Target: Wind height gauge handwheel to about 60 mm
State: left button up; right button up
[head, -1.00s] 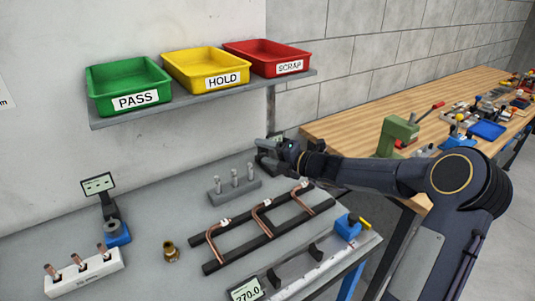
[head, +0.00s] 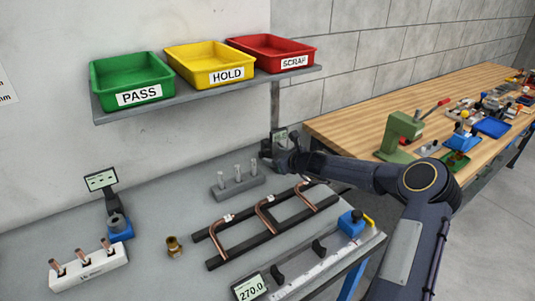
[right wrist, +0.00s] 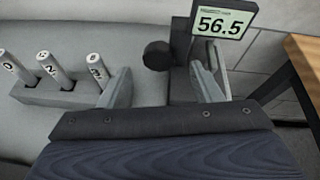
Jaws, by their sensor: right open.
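The height gauge stands at the back right of the grey bench, mostly hidden behind my right gripper (head: 279,153) in the head view. Its display (right wrist: 222,24) reads 56.5 in the right wrist view. A dark round handwheel (right wrist: 157,55) sticks out to the left of the gauge's dark column (right wrist: 182,47). My right gripper, also in the right wrist view (right wrist: 160,86), is open. The handwheel shows beyond and between its two grey fingertips; I cannot tell whether they touch it. My left gripper is not in view.
A block with several numbered pins (right wrist: 60,92) stands close to the left of my right gripper. A black rack with copper tubes (head: 270,238) lies in front. A shelf (head: 200,100) with green, yellow and red bins hangs above. A wooden bench (head: 350,128) is at the right.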

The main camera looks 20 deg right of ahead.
aim_at(268, 155)
jog(key=p+x, duration=0.2)
jog(key=x, duration=0.2)
jog(key=shift+w+a+r, duration=0.1)
jog(key=shift+w, duration=0.05)
jog(key=shift+w+a+f, duration=0.1)
jog(key=shift+w+f, duration=0.3)
jog(key=shift+w, duration=0.2)
jog(key=shift+p, duration=0.3)
jog(key=c, duration=1)
jog(key=shift+o, duration=0.2)
jog(key=m+y+p, duration=0.1)
jog(key=p, duration=0.3)
jog(key=shift+r+p, duration=0.3)
jog(key=shift+p, duration=0.1)
jog(key=shift+f+m+p, duration=0.15)
jog(key=shift+m+p, duration=0.25)
jog(key=shift+f+m+y, duration=0.15)
jog(key=shift+m+y, duration=0.15)
